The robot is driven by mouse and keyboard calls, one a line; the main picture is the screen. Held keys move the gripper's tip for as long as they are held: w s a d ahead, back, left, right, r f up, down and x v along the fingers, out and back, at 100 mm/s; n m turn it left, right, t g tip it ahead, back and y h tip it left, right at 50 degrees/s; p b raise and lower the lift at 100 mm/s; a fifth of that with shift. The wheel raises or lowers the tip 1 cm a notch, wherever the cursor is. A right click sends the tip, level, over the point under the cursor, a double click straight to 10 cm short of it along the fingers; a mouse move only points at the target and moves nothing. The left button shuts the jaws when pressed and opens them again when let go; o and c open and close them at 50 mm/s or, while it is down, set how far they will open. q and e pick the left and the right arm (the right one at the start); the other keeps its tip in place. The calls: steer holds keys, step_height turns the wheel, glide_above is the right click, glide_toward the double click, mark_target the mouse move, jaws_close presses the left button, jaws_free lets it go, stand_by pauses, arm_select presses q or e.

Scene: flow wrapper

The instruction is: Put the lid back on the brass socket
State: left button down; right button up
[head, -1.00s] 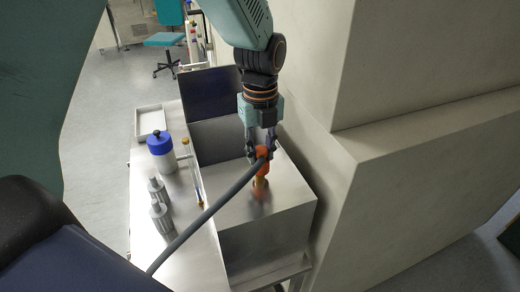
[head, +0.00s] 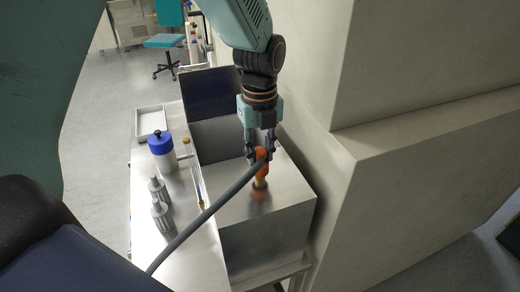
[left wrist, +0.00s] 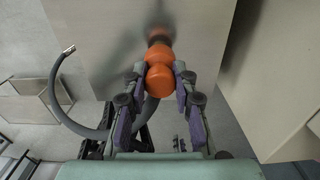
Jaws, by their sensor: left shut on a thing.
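My left gripper (head: 259,152) is shut on an orange rounded piece, probably the lid (head: 262,168), above the steel box top. A small brass-coloured part, probably the socket (head: 260,184), shows directly below the orange piece. I cannot tell whether the two touch. In the left wrist view my left gripper (left wrist: 158,97) has its fingers on either side of the orange lid (left wrist: 159,76), with a dark part beyond it. My right gripper is not in view.
A grey hose (head: 205,214) crosses in front of the box; its metal-tipped end (left wrist: 69,49) shows in the left wrist view. A wall (head: 420,150) rises close on the right.

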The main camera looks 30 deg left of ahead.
arm_select(q)
steer(key=shift+w+f, duration=0.1)
steer(key=shift+w, duration=0.15)
steer(key=c, duration=1.1)
jaws_free()
steer(key=shift+s, duration=0.25)
steer(key=shift+c, duration=0.2)
steer(key=shift+o, duration=0.7)
steer(key=shift+w, duration=0.15)
steer(key=shift+o, duration=0.3)
steer(key=shift+o, duration=2.2)
